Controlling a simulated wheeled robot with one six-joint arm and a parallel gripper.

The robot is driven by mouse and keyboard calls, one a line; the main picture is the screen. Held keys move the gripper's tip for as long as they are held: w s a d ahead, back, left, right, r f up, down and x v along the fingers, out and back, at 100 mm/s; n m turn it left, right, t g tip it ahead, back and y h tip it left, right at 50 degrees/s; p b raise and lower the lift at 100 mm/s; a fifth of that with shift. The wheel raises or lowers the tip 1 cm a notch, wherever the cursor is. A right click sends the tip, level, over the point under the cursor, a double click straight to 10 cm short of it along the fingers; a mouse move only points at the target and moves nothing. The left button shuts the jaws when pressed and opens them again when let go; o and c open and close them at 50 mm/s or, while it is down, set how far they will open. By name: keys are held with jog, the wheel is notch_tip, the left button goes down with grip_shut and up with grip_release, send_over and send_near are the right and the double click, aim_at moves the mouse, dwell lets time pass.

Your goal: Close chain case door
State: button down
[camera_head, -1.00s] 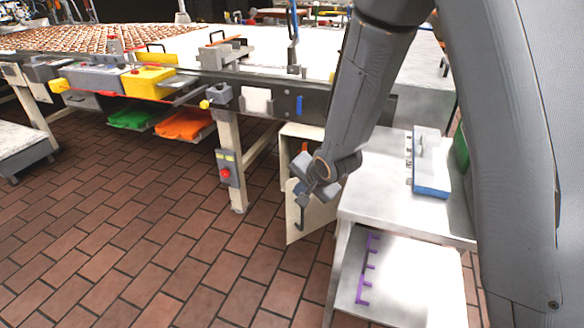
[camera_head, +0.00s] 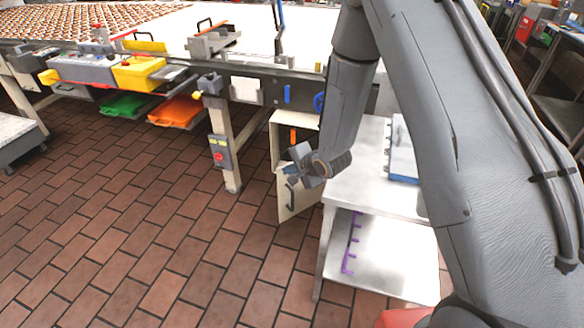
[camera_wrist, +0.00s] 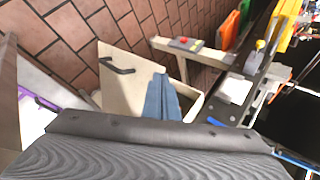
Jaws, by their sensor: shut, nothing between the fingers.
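The chain case door (camera_head: 304,204) is a cream panel with a black handle (camera_head: 291,193). It stands open, swung out from the cream case (camera_head: 284,136) under the conveyor's end. My gripper (camera_head: 291,171) is at the door's upper part and hides some of it. In the wrist view, the door (camera_wrist: 116,92) and its black handle (camera_wrist: 117,66) lie just left of my gripper's blue-grey fingers (camera_wrist: 161,97), which are shut and empty. The case edge (camera_wrist: 192,108) shows right of the fingers. I cannot tell whether the fingers touch the door.
A grey metal table (camera_head: 362,190) with a lower shelf (camera_head: 390,262) stands right of the door, close to my arm. The conveyor leg with a red button (camera_head: 219,156) is to the left. The brick floor (camera_head: 150,225) at front left is clear.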

jog(key=shift+p+x, duration=0.4)
jog(key=shift+x, duration=2.3)
